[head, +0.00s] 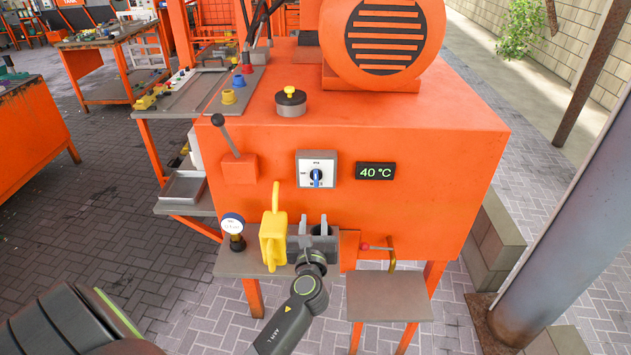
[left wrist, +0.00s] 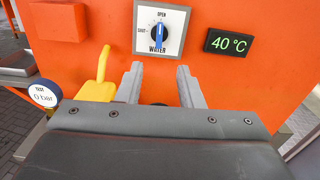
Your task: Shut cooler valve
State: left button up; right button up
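The cooler valve is a white plate (head: 304,167) with a blue-fronted knob (head: 317,177) on the front of the orange machine. In the left wrist view the plate (left wrist: 174,17) reads OPEN at the top, SHUT at the left and WATER below. The knob (left wrist: 158,35) stands upright, in line with OPEN. My left gripper (head: 314,222) is below the valve and apart from it. In the left wrist view the gripper's two grey fingers (left wrist: 159,82) are spread with nothing between them. My right gripper is in neither view.
A yellow handled object (head: 272,240) stands just left of my left gripper, beside a pressure gauge (head: 233,225). A black-knobbed lever (head: 229,138) is left of the valve. A 40 °C display (head: 375,172) is right of it. A red-tipped lever (head: 378,248) is lower right.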

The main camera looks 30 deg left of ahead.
aim_at(316, 179)
pick_arm(q)
jog(key=x, duration=1.6)
jog(key=shift+w+f, duration=0.1)
jog(key=shift+w, duration=0.1)
grip_shut()
